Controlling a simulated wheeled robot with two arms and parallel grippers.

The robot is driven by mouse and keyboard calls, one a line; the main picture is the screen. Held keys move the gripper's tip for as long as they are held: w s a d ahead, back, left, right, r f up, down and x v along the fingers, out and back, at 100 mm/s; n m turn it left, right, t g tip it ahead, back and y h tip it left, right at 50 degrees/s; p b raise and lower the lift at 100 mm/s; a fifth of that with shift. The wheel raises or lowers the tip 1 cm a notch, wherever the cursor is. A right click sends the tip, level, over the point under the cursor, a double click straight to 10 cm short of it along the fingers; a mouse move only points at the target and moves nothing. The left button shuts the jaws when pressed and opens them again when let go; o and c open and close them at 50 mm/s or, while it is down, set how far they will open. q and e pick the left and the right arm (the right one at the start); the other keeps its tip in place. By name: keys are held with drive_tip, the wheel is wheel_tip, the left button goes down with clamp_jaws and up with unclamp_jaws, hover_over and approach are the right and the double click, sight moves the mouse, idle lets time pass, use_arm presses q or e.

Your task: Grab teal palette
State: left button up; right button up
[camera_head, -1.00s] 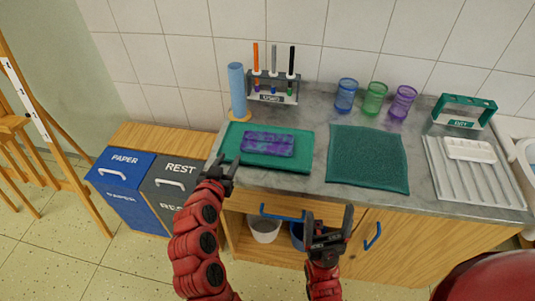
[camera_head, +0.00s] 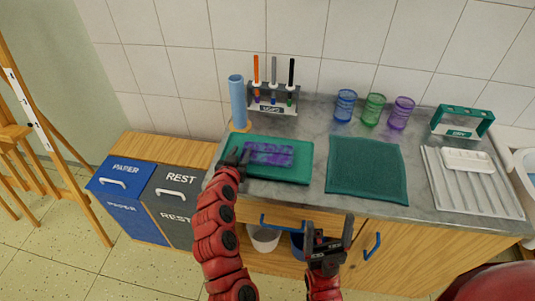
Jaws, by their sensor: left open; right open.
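A flat teal tray-like palette (camera_head: 293,173) lies on the grey counter at the left, with a purple-blue patterned block (camera_head: 268,153) on top of it. My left gripper (camera_head: 238,157) is open at the palette's left edge, close to the left end of the purple block; whether it touches either cannot be told. My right gripper (camera_head: 333,237) is open and empty in front of the counter, lower than its top, near the cabinet's blue handle.
A dark green cloth (camera_head: 366,170) lies right of the palette. A white ribbed rack (camera_head: 474,185) holds a white tray (camera_head: 467,160). A blue roll (camera_head: 237,102), a brush holder (camera_head: 272,103) and blue, green and purple cups (camera_head: 373,109) stand behind. Bins (camera_head: 120,184) stand at left.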

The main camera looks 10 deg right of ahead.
use_arm(q)
clamp_jaws()
idle(1.5)
